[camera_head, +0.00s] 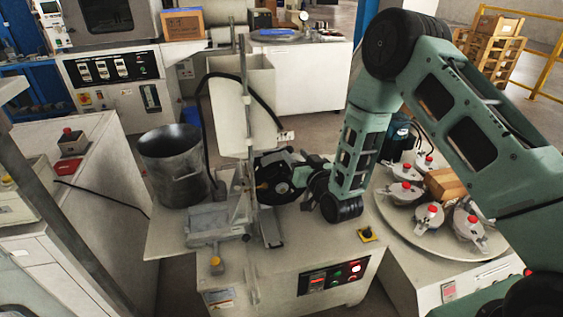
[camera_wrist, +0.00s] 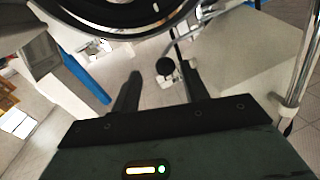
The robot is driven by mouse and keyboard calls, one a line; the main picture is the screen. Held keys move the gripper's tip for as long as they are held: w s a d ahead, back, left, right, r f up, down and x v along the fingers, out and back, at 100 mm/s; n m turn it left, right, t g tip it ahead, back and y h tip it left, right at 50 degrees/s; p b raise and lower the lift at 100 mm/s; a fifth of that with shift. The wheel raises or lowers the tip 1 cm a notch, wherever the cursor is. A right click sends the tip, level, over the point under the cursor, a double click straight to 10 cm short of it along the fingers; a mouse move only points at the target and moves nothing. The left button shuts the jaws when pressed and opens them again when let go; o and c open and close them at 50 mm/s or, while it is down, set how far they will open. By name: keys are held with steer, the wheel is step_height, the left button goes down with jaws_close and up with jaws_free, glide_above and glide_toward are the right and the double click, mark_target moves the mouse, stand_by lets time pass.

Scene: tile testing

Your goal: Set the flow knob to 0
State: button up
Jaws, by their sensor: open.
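In the wrist view a small round black knob (camera_wrist: 166,68) on a pale mount shows between the fingers of my gripper (camera_wrist: 162,70), closer to the right finger. It looks like the flow knob; no scale or setting can be read. My gripper is open, with a dark finger on each side, and I cannot see contact with the knob. In the head view my arm reaches down to the white machine (camera_head: 290,262), with its end beside the upright post. My fingertips and the knob cannot be made out clearly there.
A white hopper (camera_head: 243,95) with a black hose stands above the machine. A grey metal bucket (camera_head: 175,170) is on the left and a grey tray (camera_head: 209,220) in front of it. A round table (camera_head: 400,232) with several red-topped clamps stands right. The machine's front has lit buttons (camera_head: 337,273).

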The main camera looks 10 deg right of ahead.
steer(key=s+d, duration=0.2)
steer(key=s, duration=1)
steer(key=a+r+n+g+y+p, duration=0.2)
steer(key=a+r+n+g+p, duration=0.1)
steer(key=a+r+g+p, duration=0.35)
steer(key=s+a+r+n+g+h+p, duration=0.1)
steer(key=s+a+r+n+g+p, duration=0.1)
steer(key=s+a+r+g, duration=0.3)
steer(key=s+a+r+p, duration=0.1)
steer(key=s+r, duration=0.3)
steer(key=s, duration=0.1)
steer(key=shift+g+p, duration=0.35)
steer(key=shift+s+r, duration=0.1)
steer(key=shift+c, duration=0.4)
